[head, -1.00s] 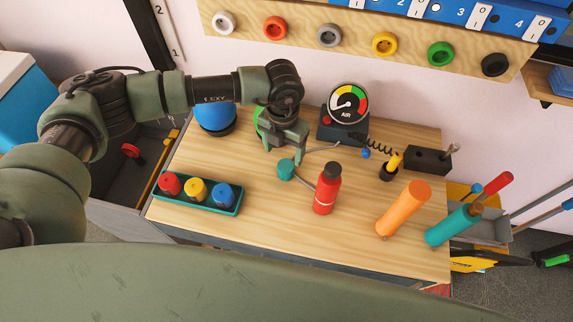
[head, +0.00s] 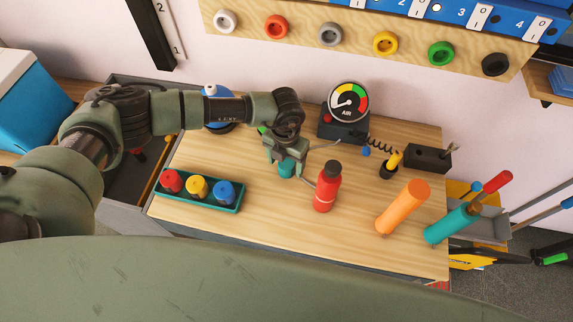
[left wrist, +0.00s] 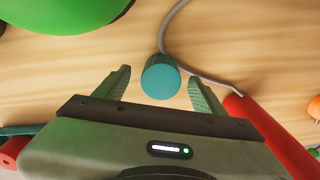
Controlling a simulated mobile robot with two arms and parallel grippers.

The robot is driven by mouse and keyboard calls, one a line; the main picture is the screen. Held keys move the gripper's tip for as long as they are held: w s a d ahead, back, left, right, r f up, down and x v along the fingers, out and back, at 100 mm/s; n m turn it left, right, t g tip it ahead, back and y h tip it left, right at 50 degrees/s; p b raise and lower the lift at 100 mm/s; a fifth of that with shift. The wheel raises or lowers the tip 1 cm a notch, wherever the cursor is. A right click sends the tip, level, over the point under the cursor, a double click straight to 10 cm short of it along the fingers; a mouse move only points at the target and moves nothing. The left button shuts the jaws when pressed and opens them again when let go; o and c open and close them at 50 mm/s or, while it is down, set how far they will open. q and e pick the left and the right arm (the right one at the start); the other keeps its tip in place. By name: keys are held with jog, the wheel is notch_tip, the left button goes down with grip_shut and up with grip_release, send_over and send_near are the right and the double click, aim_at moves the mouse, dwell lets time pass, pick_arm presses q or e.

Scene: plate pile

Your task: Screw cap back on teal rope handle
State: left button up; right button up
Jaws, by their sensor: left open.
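A small teal cap (head: 286,170) stands on the wooden table, left of the red bottle. It also shows in the left wrist view (left wrist: 160,80). My left gripper (head: 285,158) is open above it, with the cap in line between the fingers in the left wrist view (left wrist: 160,82). Visible gaps separate the cap from both fingers. A teal handle (head: 452,226) stands tilted at the table's right edge, well right of the gripper; a brown end shows at its upper right. My right gripper is not in view.
A red bottle (head: 327,188) stands just right of the gripper. A teal tray (head: 208,202) with coloured pegs lies left. A gauge (head: 348,103) and grey hose are behind. The front middle of the table (head: 285,225) is clear.

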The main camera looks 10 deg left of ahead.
aim_at(286, 164)
pick_arm(q)
jog(key=shift+f, duration=0.25)
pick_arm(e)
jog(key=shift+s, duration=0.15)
pick_arm(q)
jog(key=c, duration=1.4)
jog(key=shift+r, duration=0.1)
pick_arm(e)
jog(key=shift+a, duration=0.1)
pick_arm(q)
notch_tip(286, 164, up, 20)
jog(key=shift+f+b, duration=0.1)
jog(key=shift+b, duration=0.5)
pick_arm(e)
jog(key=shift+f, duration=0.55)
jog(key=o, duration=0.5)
